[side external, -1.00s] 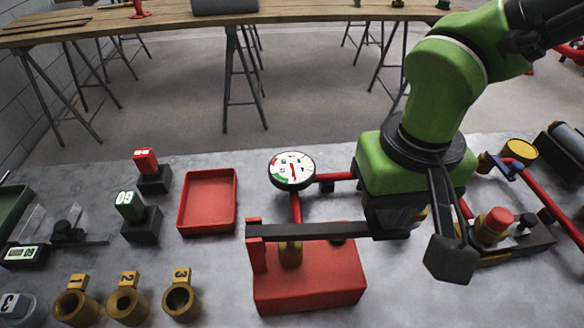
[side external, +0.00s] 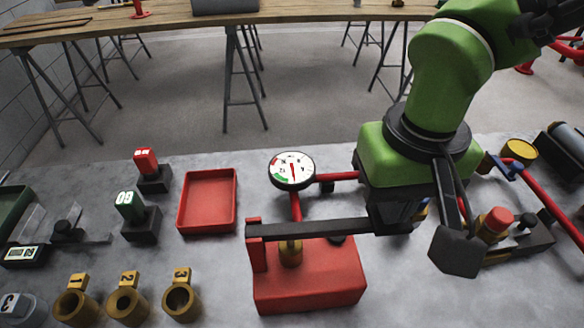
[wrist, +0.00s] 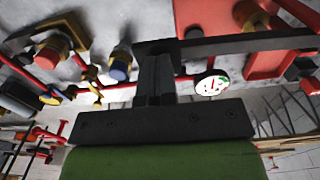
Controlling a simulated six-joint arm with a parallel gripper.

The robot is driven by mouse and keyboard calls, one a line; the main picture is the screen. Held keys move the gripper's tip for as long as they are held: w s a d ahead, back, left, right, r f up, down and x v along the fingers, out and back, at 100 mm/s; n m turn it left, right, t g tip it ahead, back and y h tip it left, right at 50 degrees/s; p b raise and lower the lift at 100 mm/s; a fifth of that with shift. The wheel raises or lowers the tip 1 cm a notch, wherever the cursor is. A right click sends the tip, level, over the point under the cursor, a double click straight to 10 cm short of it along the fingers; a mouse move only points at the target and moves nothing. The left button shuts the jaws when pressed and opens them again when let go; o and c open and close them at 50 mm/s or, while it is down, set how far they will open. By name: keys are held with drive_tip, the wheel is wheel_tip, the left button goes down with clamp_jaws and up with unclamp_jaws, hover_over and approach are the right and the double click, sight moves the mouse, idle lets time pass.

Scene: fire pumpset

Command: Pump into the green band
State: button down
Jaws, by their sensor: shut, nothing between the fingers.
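The red pump box (side external: 312,280) stands on the grey bench with a brass fitting on top. Its long black lever (side external: 315,229) is hinged at the red post on the left and runs nearly level to the right. My gripper (side external: 395,218) is shut at the lever's right end; the exact contact is hidden. In the wrist view my shut fingers (wrist: 155,75) reach the black lever (wrist: 250,43). The round white gauge (side external: 292,170) stands behind the pump, with a green band at lower left and red at upper left. Its needle reading is too small to tell surely.
A red tray (side external: 208,202) lies left of the gauge. Numbered brass rings (side external: 127,302) and two black stands with red and green blocks (side external: 130,207) are further left. Red pipes and a red-capped valve (side external: 494,224) lie right of my gripper.

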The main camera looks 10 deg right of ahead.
drive_tip(key=shift+f, duration=2.4)
drive_tip(key=shift+r, duration=2.8)
drive_tip(key=shift+r, duration=3)
